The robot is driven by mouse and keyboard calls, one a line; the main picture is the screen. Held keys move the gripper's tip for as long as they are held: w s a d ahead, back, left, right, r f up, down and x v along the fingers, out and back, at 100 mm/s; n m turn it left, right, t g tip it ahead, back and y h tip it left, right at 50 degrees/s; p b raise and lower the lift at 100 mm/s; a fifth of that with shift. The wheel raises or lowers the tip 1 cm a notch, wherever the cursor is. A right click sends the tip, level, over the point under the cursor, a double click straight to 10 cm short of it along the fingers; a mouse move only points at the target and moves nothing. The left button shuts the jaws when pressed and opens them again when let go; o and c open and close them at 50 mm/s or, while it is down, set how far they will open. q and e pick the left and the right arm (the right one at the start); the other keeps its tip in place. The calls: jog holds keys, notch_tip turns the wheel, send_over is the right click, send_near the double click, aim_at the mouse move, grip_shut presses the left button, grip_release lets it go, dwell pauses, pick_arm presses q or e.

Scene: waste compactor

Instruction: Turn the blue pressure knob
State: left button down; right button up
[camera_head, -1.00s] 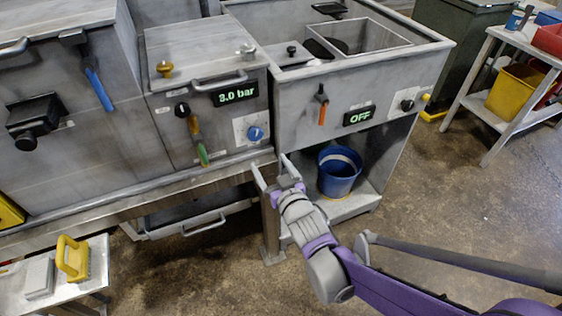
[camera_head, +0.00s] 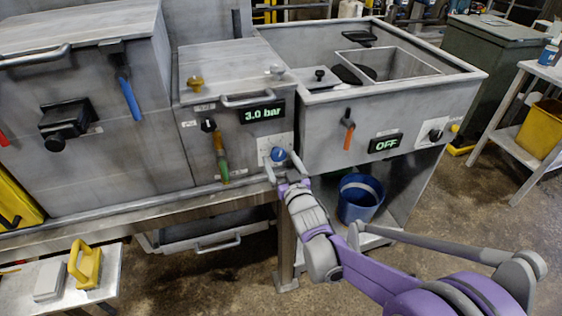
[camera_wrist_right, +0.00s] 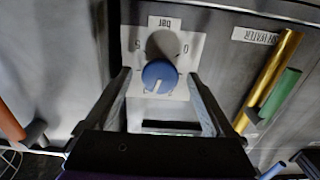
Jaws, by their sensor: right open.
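The blue pressure knob (camera_head: 278,154) sits on a white dial plate on the front of the middle grey unit, below the green "3.0 bar" display (camera_head: 262,113). In the right wrist view the knob (camera_wrist_right: 160,75) is centred between the fingers, with its white pointer mark toward the gripper. My right gripper (camera_head: 282,166) is open in front of the knob, one finger on each side. In the right wrist view the open gripper (camera_wrist_right: 163,85) shows a gap on both sides of the knob. I cannot tell how deep the fingertips reach. My left gripper is not in view.
A brass and green handle (camera_head: 221,160) hangs left of the knob. An orange-handled lever (camera_head: 349,135) and an "OFF" display (camera_head: 386,143) are on the sink unit to the right. A blue bucket (camera_head: 352,212) stands below. The metal ledge (camera_head: 140,212) runs under the panel.

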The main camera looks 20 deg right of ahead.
jog(key=c, duration=1.3)
jog(key=n+p, duration=0.1)
jog(key=n, duration=0.4)
jog(key=shift+c, duration=0.3)
jog(key=o, duration=1.4)
jog(key=shift+c, duration=0.2)
jog(key=s, duration=1)
jog(key=shift+s+d, duration=0.2)
jog(key=shift+s, duration=0.2)
